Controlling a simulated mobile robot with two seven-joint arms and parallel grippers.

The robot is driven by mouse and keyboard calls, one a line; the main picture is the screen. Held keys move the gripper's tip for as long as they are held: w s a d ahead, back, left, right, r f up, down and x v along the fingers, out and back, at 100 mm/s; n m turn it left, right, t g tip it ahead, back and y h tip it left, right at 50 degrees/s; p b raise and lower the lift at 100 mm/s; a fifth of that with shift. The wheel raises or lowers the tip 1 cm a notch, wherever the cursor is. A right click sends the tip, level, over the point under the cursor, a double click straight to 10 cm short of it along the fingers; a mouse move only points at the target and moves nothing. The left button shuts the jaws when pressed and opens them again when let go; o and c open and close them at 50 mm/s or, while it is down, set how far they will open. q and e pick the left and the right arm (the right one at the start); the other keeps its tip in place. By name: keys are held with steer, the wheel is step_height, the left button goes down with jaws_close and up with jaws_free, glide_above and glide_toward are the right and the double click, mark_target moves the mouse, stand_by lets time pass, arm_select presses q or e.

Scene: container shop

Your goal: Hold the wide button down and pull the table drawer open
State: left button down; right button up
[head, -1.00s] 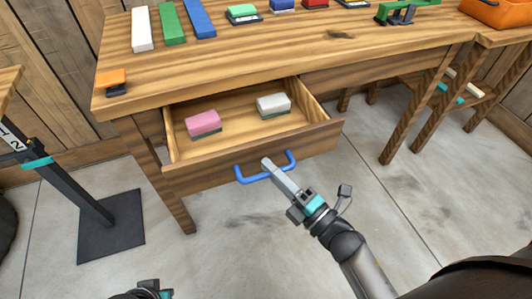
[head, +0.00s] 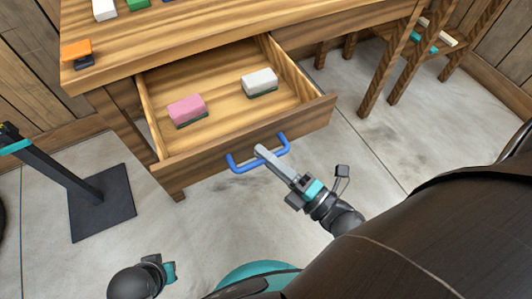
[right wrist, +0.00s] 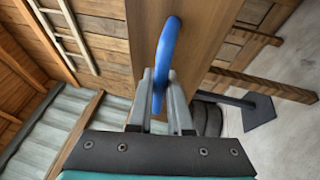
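The table drawer (head: 240,138) stands well open, with a pink block (head: 187,109) and a white block (head: 259,81) inside. Its blue handle (head: 240,168) shows in the right wrist view (right wrist: 166,45) between my fingers. My right gripper (head: 262,152) is shut on this handle; its fingertips also show in the right wrist view (right wrist: 160,95). An orange slab on a dark base, seemingly the wide button (head: 76,48), sits at the tabletop's left front corner with nothing on it. My left gripper (head: 169,272) is low, away from the table; its fingers are not clear.
The wooden tabletop (head: 200,38) carries white, green and blue blocks at its back left. A dark stand (head: 102,200) with a square foot is on the floor at left. Wooden legs (head: 395,75) stand at right. The floor before the drawer is clear.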

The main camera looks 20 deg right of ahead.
steer(key=o, duration=0.4)
steer(key=shift+o, duration=0.2)
steer(key=shift+s, duration=0.1)
steer(key=shift+s+d+f, duration=0.1)
steer(key=shift+s+d, duration=0.05)
steer(key=shift+s, duration=0.15)
arm_select(q)
steer(key=f, duration=0.1)
steer(key=s+f+p, duration=0.1)
steer(key=shift+s+a+f, duration=0.1)
steer(key=shift+s+f, duration=0.15)
steer(key=shift+f, duration=0.05)
arm_select(e)
steer(key=v, duration=1.4)
steer(key=shift+s, duration=0.2)
steer(key=shift+d, duration=0.1)
